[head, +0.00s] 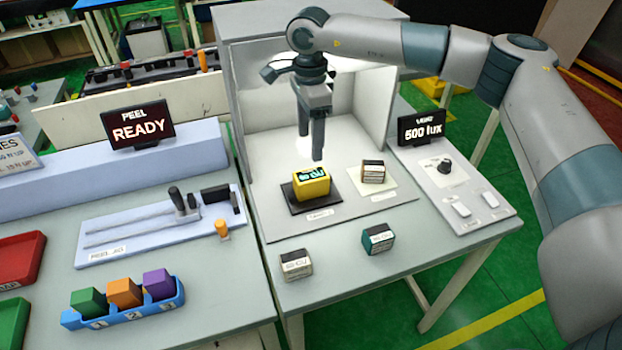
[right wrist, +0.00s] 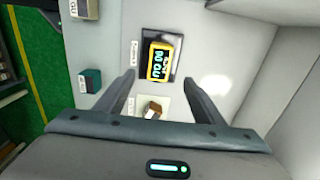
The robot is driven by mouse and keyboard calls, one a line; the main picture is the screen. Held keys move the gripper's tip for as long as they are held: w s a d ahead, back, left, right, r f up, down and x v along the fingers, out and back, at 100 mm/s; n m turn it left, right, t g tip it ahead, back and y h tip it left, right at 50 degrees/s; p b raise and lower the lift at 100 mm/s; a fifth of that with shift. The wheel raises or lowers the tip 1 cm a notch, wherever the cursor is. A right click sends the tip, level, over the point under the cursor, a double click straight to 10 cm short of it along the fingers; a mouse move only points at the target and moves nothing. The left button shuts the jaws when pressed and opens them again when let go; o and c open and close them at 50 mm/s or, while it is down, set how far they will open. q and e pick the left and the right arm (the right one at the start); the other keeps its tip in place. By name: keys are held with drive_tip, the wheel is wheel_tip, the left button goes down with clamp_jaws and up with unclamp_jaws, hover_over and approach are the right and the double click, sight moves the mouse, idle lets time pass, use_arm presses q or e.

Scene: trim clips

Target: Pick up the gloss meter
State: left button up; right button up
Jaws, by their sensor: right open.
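The gloss meter looks to be the yellow block with a dark, lit display (head: 311,182); it sits on a black pad (head: 292,203) inside the white booth. In the right wrist view the yellow meter (right wrist: 161,62) lies beyond the fingertips, near the middle. My right gripper (head: 311,146) points down into the booth, above and close behind the meter, apart from it. In the right wrist view its two fingers (right wrist: 160,82) are spread wide with nothing between them. My left gripper is not in view.
A small block (head: 373,171) sits on a white pad right of the meter. Two more blocks, one white (head: 296,264) and one teal (head: 378,239), stand on the table in front. The booth wall (head: 241,130) rises at the left. A control panel (head: 455,190) lies at the right.

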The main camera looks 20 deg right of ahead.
drive_tip(key=p, duration=0.3)
hover_over(311, 174)
wheel_tip(311, 174, down, 7)
drive_tip(key=shift+a+r, duration=0.1)
drive_tip(key=shift+r, duration=0.1)
drive_tip(key=shift+f, duration=0.4)
drive_tip(key=shift+s+f+p, duration=0.1)
drive_tip(key=shift+f+p, duration=0.55)
drive_tip(key=shift+p, duration=0.2)
wheel_tip(311, 174, down, 3)
drive_tip(key=shift+r+p, duration=0.1)
drive_tip(key=shift+p, duration=0.8)
drive_tip(key=shift+f, duration=0.55)
